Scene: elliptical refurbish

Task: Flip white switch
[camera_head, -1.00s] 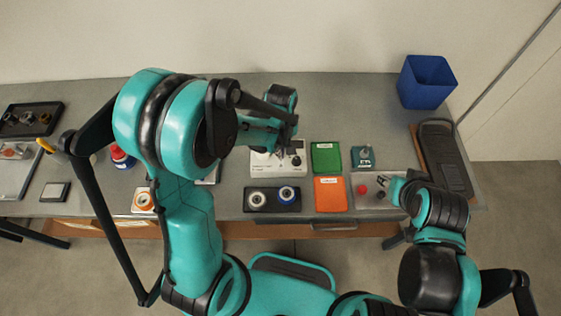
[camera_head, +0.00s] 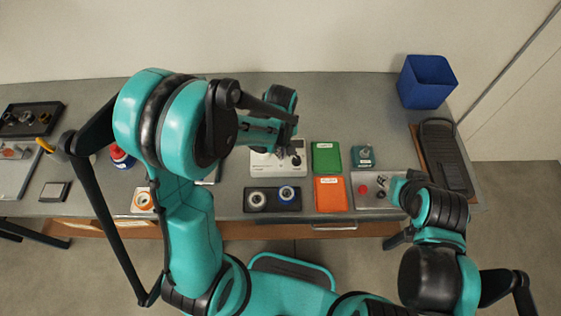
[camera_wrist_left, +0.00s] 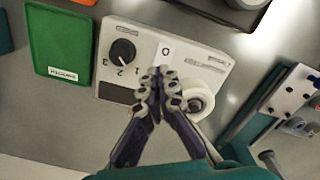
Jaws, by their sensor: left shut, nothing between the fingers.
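The white control box (camera_head: 264,171) stands at the middle of the bench, partly hidden by my left arm. The left wrist view shows its white face (camera_wrist_left: 120,33) with a black dial (camera_wrist_left: 123,51) and printed numbers. A white part marked 0 (camera_wrist_left: 166,51), which looks like the white switch, sits beside the dial. My left gripper (camera_wrist_left: 160,76) is shut and empty, its fingertips over the box just below this mark; I cannot tell whether they touch it. The fingers hide the area under them. My right gripper (camera_head: 384,187) is at the grey tray; its jaw state is unclear.
A black holder (camera_head: 272,207) with two round parts lies in front. A blue bin (camera_head: 427,82) stands at the back right.

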